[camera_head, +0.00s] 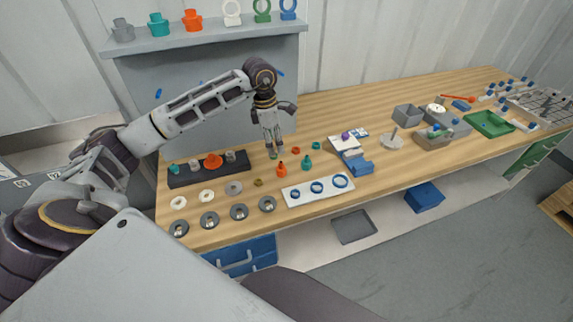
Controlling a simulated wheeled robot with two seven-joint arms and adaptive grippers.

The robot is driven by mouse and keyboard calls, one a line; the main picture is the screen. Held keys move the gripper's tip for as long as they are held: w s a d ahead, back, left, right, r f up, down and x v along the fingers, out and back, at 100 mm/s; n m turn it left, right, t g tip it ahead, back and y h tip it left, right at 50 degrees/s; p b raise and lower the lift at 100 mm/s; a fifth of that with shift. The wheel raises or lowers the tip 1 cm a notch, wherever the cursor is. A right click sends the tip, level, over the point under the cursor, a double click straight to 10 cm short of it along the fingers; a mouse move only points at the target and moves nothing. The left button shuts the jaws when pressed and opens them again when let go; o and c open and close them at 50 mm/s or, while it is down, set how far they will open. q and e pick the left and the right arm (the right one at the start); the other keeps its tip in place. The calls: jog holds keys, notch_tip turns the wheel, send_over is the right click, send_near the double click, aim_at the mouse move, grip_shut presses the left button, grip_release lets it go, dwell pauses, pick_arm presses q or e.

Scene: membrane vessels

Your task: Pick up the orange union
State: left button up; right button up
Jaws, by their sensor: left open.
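Several orange parts are in view. A small upright orange fitting (282,170) stands on the wooden table, just in front of my left gripper. A wider orange fitting (213,161) sits in the dark rack at the left. Another orange fitting (192,20) stands on the raised shelf, and a small orange ring (296,150) lies right of the gripper. I cannot tell for sure which one is the union. My left gripper (274,148) points down, open, over a small green part that it partly hides. It holds nothing that I can see. My right gripper is out of view.
A teal fitting (306,163) stands close to the right of the upright orange one. A white plate with blue rings (318,199) lies in front. Grey discs line the table's front left. The grey shelf (240,37) rises behind. Grey bins and a green tray (488,123) are farther right.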

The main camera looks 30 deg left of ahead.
aim_at(280, 162)
pick_arm(q)
jog(key=f, duration=0.5)
jog(key=w+f+p, duration=0.1)
jog(key=f, duration=0.1)
jog(key=shift+d+f, duration=0.2)
jog(key=shift+f, duration=0.4)
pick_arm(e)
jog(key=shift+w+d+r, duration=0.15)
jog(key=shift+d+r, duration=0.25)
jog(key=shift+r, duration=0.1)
pick_arm(q)
jog(key=shift+d+f, duration=0.1)
jog(key=shift+f, duration=0.05)
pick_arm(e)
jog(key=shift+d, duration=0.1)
pick_arm(q)
jog(key=f, duration=0.1)
jog(key=f+p, duration=0.1)
jog(key=f, duration=0.2)
jog(key=shift+w+d, duration=0.25)
jog(key=shift+d, duration=0.05)
jog(key=shift+f, duration=0.4)
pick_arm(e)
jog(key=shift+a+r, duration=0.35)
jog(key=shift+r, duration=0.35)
